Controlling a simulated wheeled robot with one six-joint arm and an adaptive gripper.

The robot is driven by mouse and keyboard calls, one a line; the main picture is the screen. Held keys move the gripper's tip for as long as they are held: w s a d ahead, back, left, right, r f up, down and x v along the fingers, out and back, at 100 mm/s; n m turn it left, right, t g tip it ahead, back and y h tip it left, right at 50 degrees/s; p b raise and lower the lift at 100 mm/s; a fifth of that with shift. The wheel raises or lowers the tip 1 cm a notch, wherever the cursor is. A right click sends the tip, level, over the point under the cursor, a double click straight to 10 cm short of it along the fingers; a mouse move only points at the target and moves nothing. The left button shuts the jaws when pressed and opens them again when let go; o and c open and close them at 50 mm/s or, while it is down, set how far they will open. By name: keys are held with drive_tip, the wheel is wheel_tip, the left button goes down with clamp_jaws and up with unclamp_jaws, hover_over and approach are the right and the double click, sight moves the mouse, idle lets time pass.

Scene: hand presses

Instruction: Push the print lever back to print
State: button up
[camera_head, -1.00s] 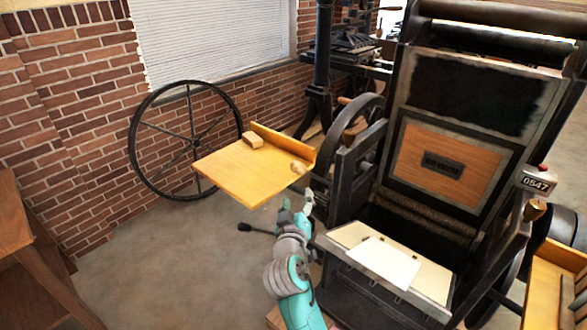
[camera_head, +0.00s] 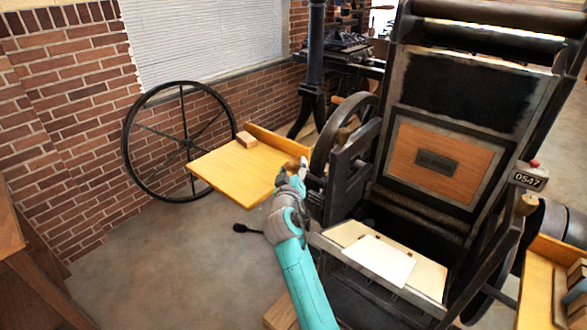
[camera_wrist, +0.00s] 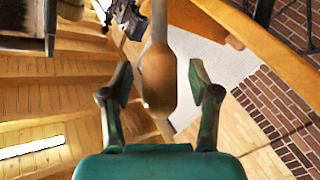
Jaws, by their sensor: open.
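The press (camera_head: 385,140) stands at the right of the head view, with a white sheet (camera_head: 380,260) on its front bed. A lever with a rounded wooden handle (camera_wrist: 158,78) shows large in the wrist view. I take it for the print lever. In the head view only a little of its wooden end (camera_head: 292,164) shows beside my gripper (camera_head: 297,172), which covers the rest. My gripper is open in the wrist view (camera_wrist: 158,84), with one finger on each side of the handle. Gaps show between the handle and both fingers.
A yellow wooden side table (camera_head: 232,173) with a small wooden block (camera_head: 246,139) is left of the gripper. A black-knobbed rod (camera_head: 240,228) sticks out left of my arm. A counter (camera_head: 528,181) reads 0547. Open floor lies at the lower left.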

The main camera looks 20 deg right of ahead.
drive_tip(key=shift+w, duration=0.15)
clamp_jaws()
drive_tip(key=shift+d, duration=0.1)
